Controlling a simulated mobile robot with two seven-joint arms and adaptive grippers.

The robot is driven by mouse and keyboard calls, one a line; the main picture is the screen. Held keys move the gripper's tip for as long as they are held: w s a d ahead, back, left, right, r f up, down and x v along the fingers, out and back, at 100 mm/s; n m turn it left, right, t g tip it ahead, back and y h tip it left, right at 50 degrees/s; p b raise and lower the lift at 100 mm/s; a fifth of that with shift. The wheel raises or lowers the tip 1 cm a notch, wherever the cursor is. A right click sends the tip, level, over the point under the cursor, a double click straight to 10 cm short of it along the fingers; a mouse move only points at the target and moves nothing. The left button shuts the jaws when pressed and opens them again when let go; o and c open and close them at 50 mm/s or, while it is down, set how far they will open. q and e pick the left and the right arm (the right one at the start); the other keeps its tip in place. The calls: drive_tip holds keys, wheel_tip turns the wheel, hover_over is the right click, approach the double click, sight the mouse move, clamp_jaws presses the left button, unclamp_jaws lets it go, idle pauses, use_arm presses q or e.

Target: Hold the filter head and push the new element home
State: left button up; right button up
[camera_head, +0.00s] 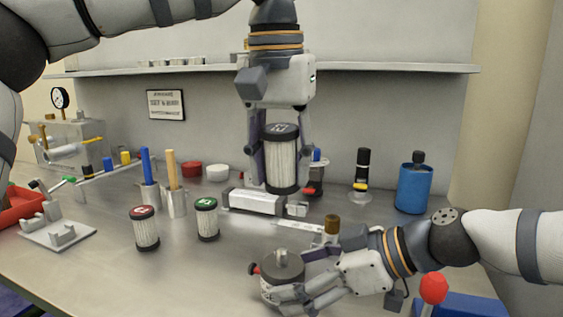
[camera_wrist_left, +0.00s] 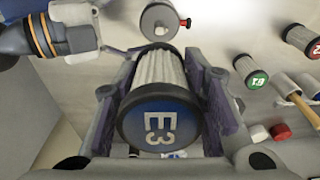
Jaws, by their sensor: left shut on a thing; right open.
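My left gripper (camera_head: 281,172) is shut on a pleated white filter element (camera_head: 283,165) with a dark cap. In the left wrist view the element's blue-black cap (camera_wrist_left: 160,120) reads "E3". The gripper holds it upright above the bench. The filter head (camera_head: 284,270), a round grey housing with a stub on top and a red knob at its left, sits at the front. It also shows in the left wrist view (camera_wrist_left: 160,21), apart from the element. My right gripper (camera_head: 288,277) is open, with its fingers at the filter head's right and front; contact is unclear.
Two smaller elements, one red-capped (camera_head: 145,228) and one green-capped (camera_head: 207,219), stand to the left. Cups with a blue and a wooden handle (camera_head: 172,185) are behind them. A grey block (camera_head: 256,202) lies mid-bench. A blue canister (camera_head: 414,189) stands at the right.

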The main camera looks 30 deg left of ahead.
drive_tip(key=shift+x, duration=1.3)
drive_tip(key=c, duration=1.2)
drive_tip(key=shift+s+d+f, duration=0.1)
drive_tip(key=shift+s+f, duration=0.05)
drive_tip(key=shift+f, duration=0.2)
idle(0.4)
